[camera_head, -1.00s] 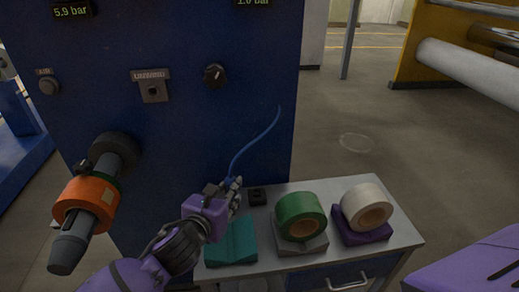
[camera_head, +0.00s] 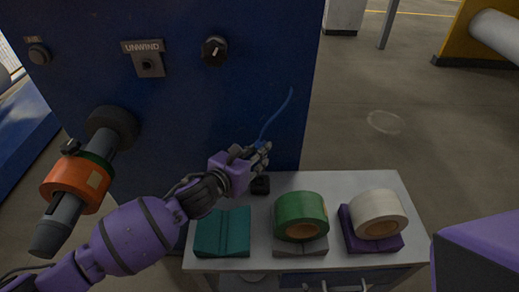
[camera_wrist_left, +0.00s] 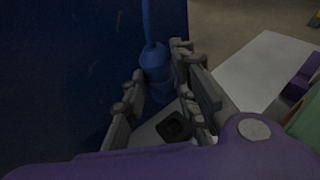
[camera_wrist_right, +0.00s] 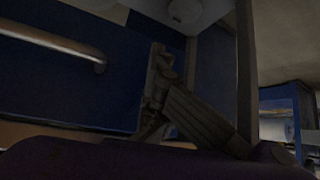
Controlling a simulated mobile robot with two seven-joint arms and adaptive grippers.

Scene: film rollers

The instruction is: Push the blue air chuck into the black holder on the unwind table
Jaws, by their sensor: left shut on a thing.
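The blue air chuck (camera_wrist_left: 157,66) sits between the fingers of my left gripper (camera_wrist_left: 166,92) in the left wrist view, with its blue hose rising from the top. In the head view my left gripper (camera_head: 262,150) is shut on the chuck (camera_head: 258,143), mostly hidden by the fingers. The black holder (camera_head: 261,185) stands on the grey unwind table (camera_head: 340,181) by the blue cabinet, just below the gripper. The holder's opening (camera_wrist_left: 174,127) shows below the chuck, apart from it. My right gripper (camera_wrist_right: 158,90) shows dark in its own wrist view; its opening is unclear.
A green roll (camera_head: 300,207) on a grey cradle and a white roll (camera_head: 380,204) on a purple cradle stand right of the holder. An empty teal cradle (camera_head: 222,234) is at left. The blue cabinet (camera_head: 190,100) rises behind. An orange roll (camera_head: 78,182) sits on the spindle.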

